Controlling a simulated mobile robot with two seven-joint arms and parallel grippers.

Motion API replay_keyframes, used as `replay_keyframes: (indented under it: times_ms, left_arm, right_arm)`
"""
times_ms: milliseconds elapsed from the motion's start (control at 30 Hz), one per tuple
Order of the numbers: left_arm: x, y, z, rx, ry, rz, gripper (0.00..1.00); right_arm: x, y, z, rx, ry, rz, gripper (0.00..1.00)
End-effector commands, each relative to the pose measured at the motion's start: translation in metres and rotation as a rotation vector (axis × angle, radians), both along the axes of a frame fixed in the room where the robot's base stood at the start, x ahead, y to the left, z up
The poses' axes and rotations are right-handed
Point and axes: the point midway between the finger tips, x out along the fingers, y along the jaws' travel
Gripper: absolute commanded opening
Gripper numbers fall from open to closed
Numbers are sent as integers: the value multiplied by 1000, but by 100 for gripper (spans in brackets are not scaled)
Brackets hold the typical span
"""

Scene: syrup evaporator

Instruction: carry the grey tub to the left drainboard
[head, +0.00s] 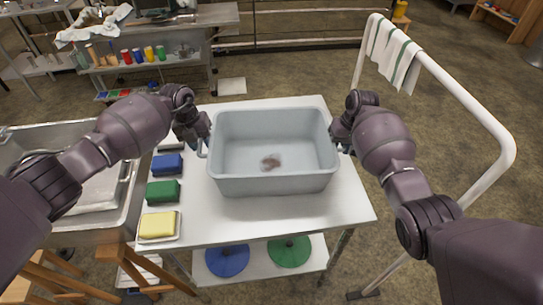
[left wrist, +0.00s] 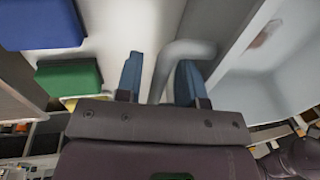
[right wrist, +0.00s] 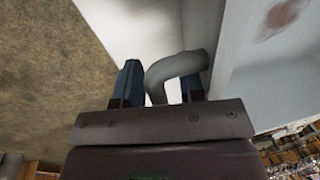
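The grey tub (head: 275,186) stands on a white table (head: 330,212) in the middle of the head view. It has a dark brownish smudge on its inside floor. My left gripper (head: 203,143) is at the tub's left handle; in the left wrist view its fingers stand apart on either side of the handle (left wrist: 182,53). My right gripper (head: 341,142) is at the right handle; in the right wrist view its fingers stand apart with the curved handle (right wrist: 172,66) between them. Neither pair looks closed on its handle. A steel sink unit (head: 125,208) adjoins at the left; I cannot tell which part is the left drainboard.
Blue (head: 167,165), green (head: 163,191) and yellow (head: 158,225) blocks lie along the table's left edge. A white rail (head: 455,85) with a towel (head: 393,52) stands at the right. Wooden stools (head: 125,262) stand at the lower left.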

Motion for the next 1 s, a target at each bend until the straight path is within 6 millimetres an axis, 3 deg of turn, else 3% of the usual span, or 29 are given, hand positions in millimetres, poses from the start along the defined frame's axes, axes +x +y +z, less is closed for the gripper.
replay_keyframes:
  times_ms: [33,200,233,767,1000]
  left_arm:
    - [0,0,0,0,0,0,27]
    - [0,0,0,0,0,0,1]
    - [0,0,0,0,0,0,0]
    - [1,0,2,-1,-2,-1,0]
    - [1,0,12,-1,-4,0,0]
  right_arm:
    - [0,0,0,0,0,0,28]
    - [0,0,0,0,0,0,2]
    - [0,0,0,0,0,0,0]
    - [1,0,2,1,-2,1,0]
    - [1,0,12,0,-5,0,0]
